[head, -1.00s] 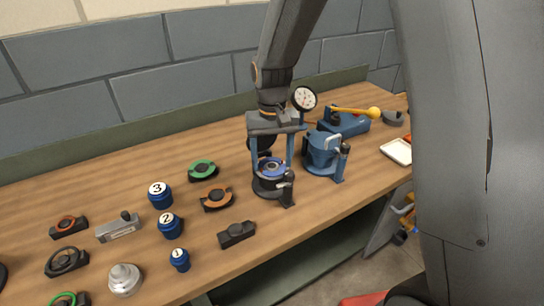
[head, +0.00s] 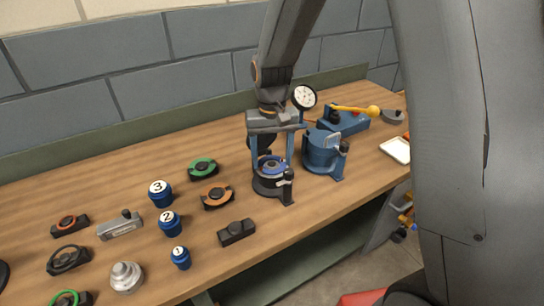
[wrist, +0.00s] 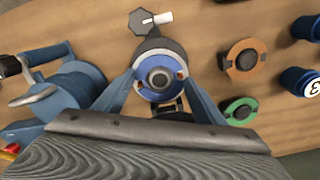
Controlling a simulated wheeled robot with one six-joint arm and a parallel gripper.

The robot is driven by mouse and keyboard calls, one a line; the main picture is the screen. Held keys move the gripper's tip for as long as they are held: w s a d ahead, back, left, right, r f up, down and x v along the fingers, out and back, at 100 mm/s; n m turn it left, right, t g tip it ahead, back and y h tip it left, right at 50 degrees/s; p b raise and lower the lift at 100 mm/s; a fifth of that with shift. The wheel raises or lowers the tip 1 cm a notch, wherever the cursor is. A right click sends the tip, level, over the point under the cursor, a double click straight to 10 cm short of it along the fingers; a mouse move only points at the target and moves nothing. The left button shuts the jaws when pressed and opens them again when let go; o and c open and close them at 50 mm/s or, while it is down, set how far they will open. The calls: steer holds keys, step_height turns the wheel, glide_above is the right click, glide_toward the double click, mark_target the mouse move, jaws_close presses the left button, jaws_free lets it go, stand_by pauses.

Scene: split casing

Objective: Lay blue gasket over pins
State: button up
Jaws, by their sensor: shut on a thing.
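The blue gasket (head: 271,165) is a flat ring at the top of a dark round casing (head: 270,187) on the bench. In the wrist view the gasket (wrist: 160,93) surrounds a grey round centre. My gripper (head: 272,158) points down over the casing, its two blue fingers on either side of the gasket. In the wrist view the fingers of my gripper (wrist: 160,76) reach the ring's edges, and it is shut on the gasket. I cannot tell whether the gasket touches the casing. The pins are not clearly visible.
A blue fixture (head: 322,152) stands close on the right, with a yellow-knobbed lever tool (head: 350,118) behind it. Orange (head: 217,197) and green (head: 202,168) ringed parts and numbered blue knobs (head: 160,193) lie left. A black block (head: 236,232) is in front.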

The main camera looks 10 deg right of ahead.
stand_by(0.9)
steer(key=o, duration=1.2)
steer(key=shift+p, duration=0.3)
steer(key=shift+r+p, duration=2.65)
steer(key=shift+r, duration=0.85)
